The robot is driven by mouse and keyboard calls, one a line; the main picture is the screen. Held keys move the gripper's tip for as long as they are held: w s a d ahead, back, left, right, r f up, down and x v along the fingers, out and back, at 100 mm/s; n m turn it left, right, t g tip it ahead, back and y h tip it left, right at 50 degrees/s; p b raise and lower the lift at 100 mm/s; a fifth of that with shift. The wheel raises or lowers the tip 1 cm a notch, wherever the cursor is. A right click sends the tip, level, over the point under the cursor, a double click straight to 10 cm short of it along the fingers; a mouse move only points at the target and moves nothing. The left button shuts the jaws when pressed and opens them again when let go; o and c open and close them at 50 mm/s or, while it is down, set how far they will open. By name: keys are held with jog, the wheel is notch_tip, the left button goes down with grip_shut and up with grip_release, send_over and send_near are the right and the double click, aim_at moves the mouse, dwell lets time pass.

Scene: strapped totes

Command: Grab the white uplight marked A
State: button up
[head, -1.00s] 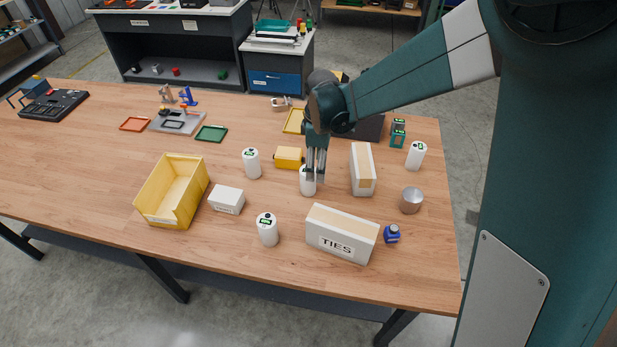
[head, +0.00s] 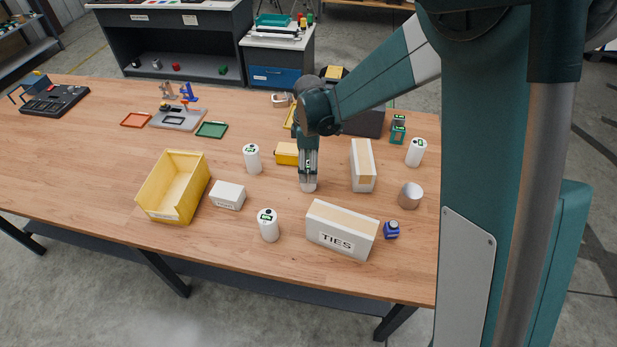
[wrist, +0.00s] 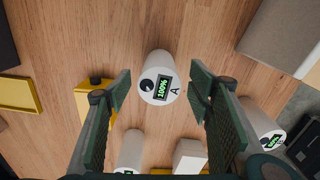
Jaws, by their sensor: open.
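The white uplight marked A (wrist: 161,66) is a white cylinder with a dial and a green 100% display on top. In the wrist view it stands between and beyond the fingers of my open gripper (wrist: 160,95), with clear space on both sides. In the head view the uplight (head: 308,186) stands on the wooden table, its upper part hidden by my gripper (head: 307,176), which points down over it. Other similar white uplights stand to the left (head: 252,159), in front (head: 268,226) and at the right (head: 416,152); their letters are not legible.
A yellow block (head: 286,153) is close behind-left of my gripper. A tall box (head: 362,167) is close on the right, and the TIES box (head: 341,231) is in front-right. A yellow bin (head: 152,205) and a small white box (head: 227,196) stand to the left.

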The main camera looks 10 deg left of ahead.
jog(key=shift+f, duration=0.8)
jog(key=shift+f, duration=0.15)
jog(key=shift+w+a+f, duration=0.1)
jog(key=shift+f, duration=2.35)
jog(key=c, duration=1.3)
jog(key=shift+r, duration=0.15)
jog(key=shift+r, duration=4.9)
